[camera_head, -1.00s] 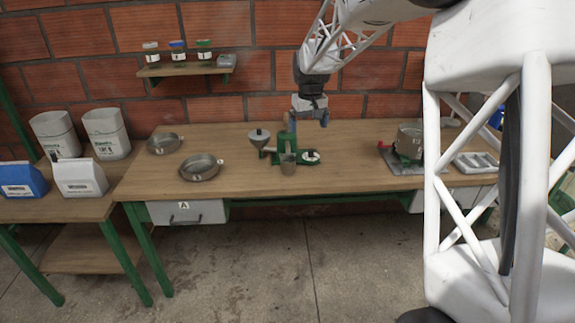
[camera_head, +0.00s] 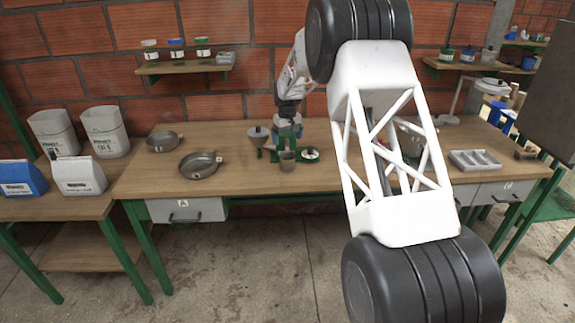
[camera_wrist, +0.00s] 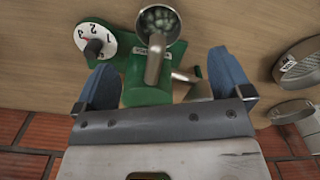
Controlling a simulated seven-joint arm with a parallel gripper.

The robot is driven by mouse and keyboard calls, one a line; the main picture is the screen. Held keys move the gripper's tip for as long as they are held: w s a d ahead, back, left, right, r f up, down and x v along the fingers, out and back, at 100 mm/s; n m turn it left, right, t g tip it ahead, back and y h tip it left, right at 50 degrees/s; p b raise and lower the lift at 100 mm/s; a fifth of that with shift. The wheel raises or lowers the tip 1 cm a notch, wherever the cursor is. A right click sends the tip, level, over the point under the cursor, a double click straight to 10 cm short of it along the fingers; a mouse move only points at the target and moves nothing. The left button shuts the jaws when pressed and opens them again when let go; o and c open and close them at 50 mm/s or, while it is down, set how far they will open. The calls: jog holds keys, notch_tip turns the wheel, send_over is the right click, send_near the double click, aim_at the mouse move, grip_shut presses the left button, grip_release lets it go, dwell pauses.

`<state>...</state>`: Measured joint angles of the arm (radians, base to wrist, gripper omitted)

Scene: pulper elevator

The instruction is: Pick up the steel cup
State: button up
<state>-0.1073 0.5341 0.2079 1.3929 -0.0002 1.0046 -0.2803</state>
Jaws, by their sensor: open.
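The steel cup (camera_head: 287,161) stands upright at the front of a green machine (camera_head: 305,146) near the middle of the workbench. In the wrist view the cup (camera_wrist: 174,20) is seen from above at the top, with greenish bean-like pieces inside. A grey metal tube (camera_wrist: 155,58) lies just below the cup's rim in that picture. My gripper (camera_head: 287,128) is above and behind the cup, over the machine. In the wrist view my gripper (camera_wrist: 167,78) has its blue fingers wide apart on either side of the green body (camera_wrist: 148,88), with nothing held.
A numbered dial (camera_wrist: 95,45) is on the machine beside the cup. A funnel (camera_head: 258,134) stands left of the machine. Two pans (camera_head: 200,166) lie farther left. A compartment tray (camera_head: 474,161) lies at right. The bench front (camera_head: 240,188) is clear.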

aim_at(287, 148)
jog(key=shift+w+a+f, duration=0.1)
jog(key=shift+w+f, duration=0.2)
jog(key=shift+f, duration=0.05)
jog(key=shift+f, duration=1.3)
jog(key=shift+f, duration=2.55)
jog(key=c, duration=1)
jog(key=shift+r, duration=0.1)
jog(key=shift+c, duration=0.2)
